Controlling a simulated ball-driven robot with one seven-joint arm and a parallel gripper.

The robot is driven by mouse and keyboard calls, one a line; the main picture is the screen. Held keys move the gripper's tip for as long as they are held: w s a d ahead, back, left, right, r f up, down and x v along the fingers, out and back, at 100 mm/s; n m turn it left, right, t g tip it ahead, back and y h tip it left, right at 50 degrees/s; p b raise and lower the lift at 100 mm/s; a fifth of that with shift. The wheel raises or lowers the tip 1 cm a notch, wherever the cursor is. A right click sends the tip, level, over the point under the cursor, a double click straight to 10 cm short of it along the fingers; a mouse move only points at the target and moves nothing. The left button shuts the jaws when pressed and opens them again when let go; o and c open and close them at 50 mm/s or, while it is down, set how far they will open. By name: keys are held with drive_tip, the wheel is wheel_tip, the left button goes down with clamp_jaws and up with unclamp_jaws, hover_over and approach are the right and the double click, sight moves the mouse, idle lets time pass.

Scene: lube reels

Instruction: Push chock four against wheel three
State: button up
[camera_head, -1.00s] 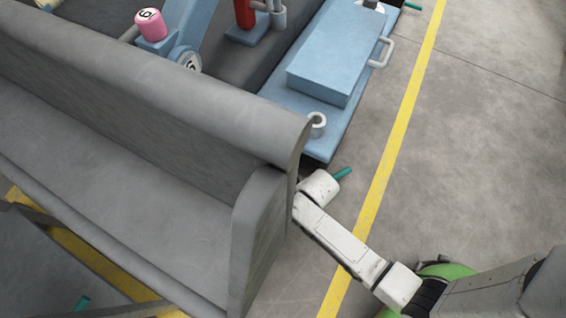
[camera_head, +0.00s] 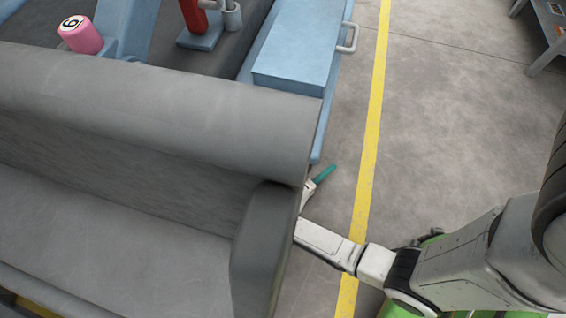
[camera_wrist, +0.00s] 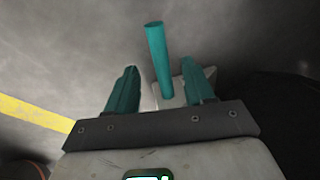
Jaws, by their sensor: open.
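In the wrist view, my gripper (camera_wrist: 161,66) is open, with one teal finger on each side of a teal rod-shaped handle (camera_wrist: 157,50). The handle rises from a pale block (camera_wrist: 178,90), which looks like a chock; I see no number on it. I cannot tell whether the fingers touch it. In the head view a teal rod (camera_head: 325,172) shows beside the grey bench's end; it looks like the same handle. My gripper is hidden there behind the bench end. I cannot make out wheel three in either view.
A grey bench-like body (camera_head: 130,110) fills the left and hides part of my arm. A yellow floor line (camera_head: 372,130) runs past my arm. Floor to its right is mostly clear.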

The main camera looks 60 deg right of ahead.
drive_tip(key=f+b, duration=0.1)
drive_tip(key=f, duration=0.1)
drive_tip(key=w+f+b, duration=0.1)
drive_tip(key=f, duration=0.1)
drive_tip(key=f+b, duration=0.1)
drive_tip(key=f, duration=0.2)
drive_tip(key=shift+w+d+b, duration=0.15)
drive_tip(key=shift+d+b, duration=0.05)
drive_tip(key=shift+b, duration=0.2)
drive_tip(key=shift+c, duration=0.4)
clamp_jaws()
